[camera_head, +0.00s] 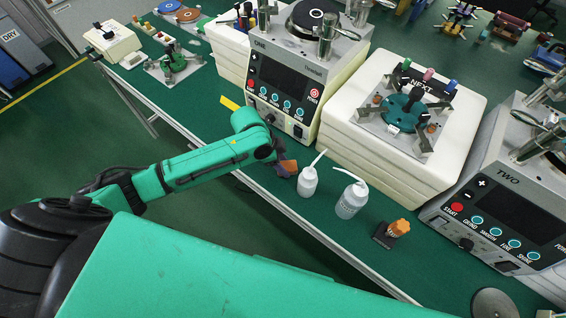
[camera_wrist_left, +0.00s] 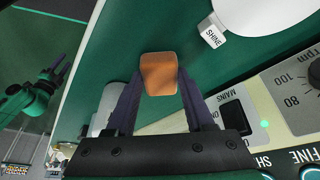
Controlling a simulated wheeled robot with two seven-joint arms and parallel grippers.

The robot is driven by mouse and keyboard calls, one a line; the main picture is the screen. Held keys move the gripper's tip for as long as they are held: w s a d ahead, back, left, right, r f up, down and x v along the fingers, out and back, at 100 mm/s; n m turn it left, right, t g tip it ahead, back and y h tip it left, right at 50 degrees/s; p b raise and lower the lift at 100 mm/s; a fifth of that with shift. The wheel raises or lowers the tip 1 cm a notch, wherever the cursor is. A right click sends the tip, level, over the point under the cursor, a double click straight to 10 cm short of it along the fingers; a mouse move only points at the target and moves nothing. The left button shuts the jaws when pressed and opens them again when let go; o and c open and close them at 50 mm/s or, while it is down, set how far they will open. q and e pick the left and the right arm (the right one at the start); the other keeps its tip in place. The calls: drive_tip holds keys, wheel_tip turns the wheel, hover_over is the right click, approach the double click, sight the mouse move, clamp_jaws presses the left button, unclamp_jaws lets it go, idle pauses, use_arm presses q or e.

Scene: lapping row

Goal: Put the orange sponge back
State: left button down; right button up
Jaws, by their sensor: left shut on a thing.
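My left gripper (camera_head: 281,167) reaches over the near edge of the bench, beside the first white squeeze bottle. It is shut on a small orange sponge (camera_head: 290,166). In the left wrist view the sponge (camera_wrist_left: 159,73) is a rounded block pinched between the two dark fingertips (camera_wrist_left: 158,88), with green bench top behind it. Another orange, lumpy piece (camera_head: 399,227) is on a small dark holder (camera_head: 384,238) to the right of the bottles. My right gripper is not seen.
Two white squeeze bottles (camera_head: 308,182) (camera_head: 351,200) stand close to the gripper's right. Machine ONE (camera_head: 305,85) is behind, machine TWO (camera_head: 500,200) at the right, and a white stack with a NEXT fixture (camera_head: 370,128) between them.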

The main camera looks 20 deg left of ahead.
use_arm(q)
drive_tip(key=shift+c, duration=1.4)
unclamp_jaws()
drive_tip(key=shift+f, duration=0.1)
drive_tip(key=v, duration=1.2)
drive_tip(key=shift+d, duration=0.15)
